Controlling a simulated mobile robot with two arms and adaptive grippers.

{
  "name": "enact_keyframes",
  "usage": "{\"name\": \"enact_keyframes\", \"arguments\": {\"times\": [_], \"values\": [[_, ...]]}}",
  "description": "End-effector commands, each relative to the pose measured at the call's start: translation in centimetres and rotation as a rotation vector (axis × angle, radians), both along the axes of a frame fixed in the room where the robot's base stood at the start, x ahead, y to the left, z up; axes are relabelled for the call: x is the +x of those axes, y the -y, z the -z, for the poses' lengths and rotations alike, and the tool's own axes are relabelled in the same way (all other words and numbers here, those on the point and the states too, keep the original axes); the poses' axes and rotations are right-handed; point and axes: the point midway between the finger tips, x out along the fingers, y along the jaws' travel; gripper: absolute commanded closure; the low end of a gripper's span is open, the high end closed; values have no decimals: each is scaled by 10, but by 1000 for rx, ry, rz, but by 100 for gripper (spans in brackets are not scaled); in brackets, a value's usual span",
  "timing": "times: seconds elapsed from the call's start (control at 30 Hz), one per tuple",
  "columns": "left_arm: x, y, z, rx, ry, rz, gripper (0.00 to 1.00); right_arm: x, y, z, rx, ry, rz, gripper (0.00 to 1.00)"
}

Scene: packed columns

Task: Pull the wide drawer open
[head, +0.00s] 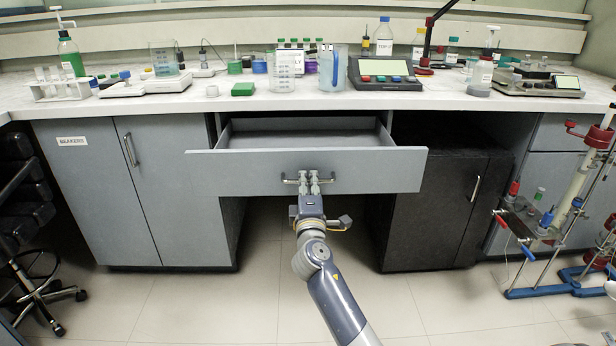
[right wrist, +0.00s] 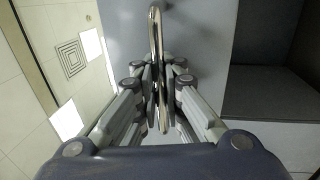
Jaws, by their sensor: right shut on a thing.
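The wide drawer (head: 240,172) is grey and sits under the middle of the bench. It stands partly open, and its empty-looking inside shows behind the front panel. My right gripper (head: 308,178) is at the middle of the panel, shut on the drawer's metal bar handle (head: 328,180). In the right wrist view the handle (right wrist: 156,40) runs between the fingers of the right gripper (right wrist: 160,95). The fingers hide part of the handle. My left gripper is not in view.
The white benchtop (head: 225,103) holds beakers, bottles and instruments above the drawer. A grey cabinet (head: 90,200) stands at left and a black cabinet (head: 440,205) at right. A stool (head: 35,280) is at far left, and a glassware stand (head: 545,235) at right. The floor below the drawer is clear.

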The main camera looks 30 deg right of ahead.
Motion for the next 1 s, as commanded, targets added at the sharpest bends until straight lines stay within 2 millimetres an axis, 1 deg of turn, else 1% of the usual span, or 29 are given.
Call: {"name": "enact_keyframes", "arguments": {"times": [0.47, 0.53, 0.57, 0.87, 1.0], "values": [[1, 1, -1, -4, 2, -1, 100, -3, -2, 1, 1, -2, 1, 100], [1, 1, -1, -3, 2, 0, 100, -3, -2, 1, 1, -2, 0, 85], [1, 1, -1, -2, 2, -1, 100, -3, -2, 1, 1, -2, 1, 84], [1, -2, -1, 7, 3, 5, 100, -3, -2, 0, 1, -1, 0, 84], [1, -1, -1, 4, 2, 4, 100, -10, -7, 4, 1, -3, -1, 84]]}}
